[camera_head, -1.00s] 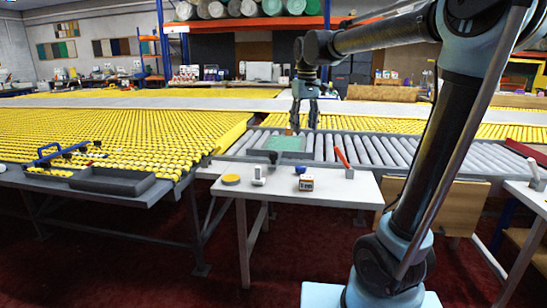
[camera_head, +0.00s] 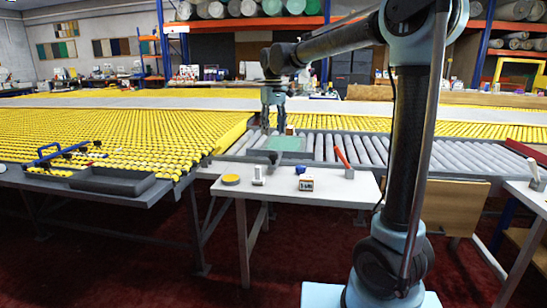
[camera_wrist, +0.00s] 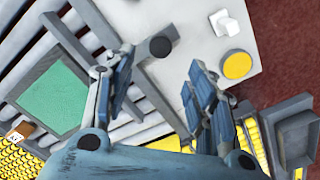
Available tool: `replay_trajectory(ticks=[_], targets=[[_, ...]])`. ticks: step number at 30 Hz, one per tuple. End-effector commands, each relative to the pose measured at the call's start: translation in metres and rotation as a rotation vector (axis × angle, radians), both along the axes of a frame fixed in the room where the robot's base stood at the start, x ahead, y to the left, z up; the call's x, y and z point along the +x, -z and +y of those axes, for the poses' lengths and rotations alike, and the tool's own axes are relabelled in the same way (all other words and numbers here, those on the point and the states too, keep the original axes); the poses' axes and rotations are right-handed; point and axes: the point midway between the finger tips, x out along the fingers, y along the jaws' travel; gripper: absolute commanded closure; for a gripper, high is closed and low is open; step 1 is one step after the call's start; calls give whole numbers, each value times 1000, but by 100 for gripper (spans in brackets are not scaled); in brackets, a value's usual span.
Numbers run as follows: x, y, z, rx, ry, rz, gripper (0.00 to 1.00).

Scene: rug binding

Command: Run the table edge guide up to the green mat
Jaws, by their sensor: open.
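The green mat (camera_head: 285,144) lies flat on the grey roller table behind the white side table; it also shows at the left of the wrist view (camera_wrist: 52,98). A dark round knob (camera_head: 273,157) stands at the mat's near side, and in the wrist view (camera_wrist: 160,46) it sits beside a grey rail, apart from the mat. It looks like part of the table edge guide, but I cannot tell for sure. My gripper (camera_head: 273,129) is above the rollers near the mat's left side. In the wrist view its fingers (camera_wrist: 162,68) are spread and empty, with the knob beyond them.
A small wooden block (camera_head: 290,130) is at the mat's far edge. A red-orange lever (camera_head: 343,157) stands right of the mat. A yellow disc (camera_head: 231,180), a white item (camera_head: 258,174) and a small box (camera_head: 306,185) are on the white table. A dark tray (camera_head: 110,180) lies left.

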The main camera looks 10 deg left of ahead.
Motion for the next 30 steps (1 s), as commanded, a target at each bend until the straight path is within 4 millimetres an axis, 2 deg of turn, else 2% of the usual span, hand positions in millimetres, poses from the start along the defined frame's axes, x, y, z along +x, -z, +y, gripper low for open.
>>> replay_trajectory(ticks=[12, 18, 24, 30], targets=[[0, 72, 0, 0, 0, 0, 50], [0, 99, 0, 0, 1, 0, 50], [0, 113, 0, 0, 1, 0, 50], [0, 115, -1, 0, 1, 0, 50]])
